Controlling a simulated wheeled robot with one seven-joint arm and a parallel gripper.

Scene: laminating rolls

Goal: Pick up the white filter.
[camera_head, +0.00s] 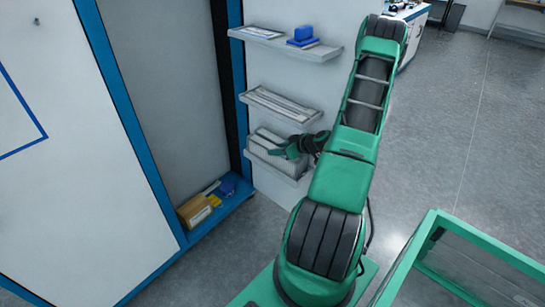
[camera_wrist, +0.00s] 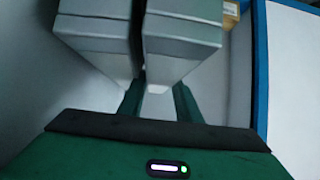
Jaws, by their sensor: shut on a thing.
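Two pale white-grey blocks, which look like the filters, sit side by side at the lowest wall shelf in the head view. In the wrist view one block (camera_wrist: 98,30) is on the left and the other, the white filter (camera_wrist: 184,30), is on the right, with a narrow gap between them. My gripper (camera_wrist: 158,100) has its green fingers on either side of the lower end of the right block and is shut on it. In the head view my gripper (camera_head: 287,150) reaches the shelf from the right; whether the block is clear of the shelf cannot be told.
The lowest shelf (camera_head: 283,171) is shallow. A middle shelf (camera_head: 281,104) with flat white items and a top shelf (camera_head: 285,42) with a blue box (camera_head: 303,33) are above. A blue-framed cabinet (camera_head: 205,230) stands left. A green-framed cart (camera_head: 435,222) is at lower right.

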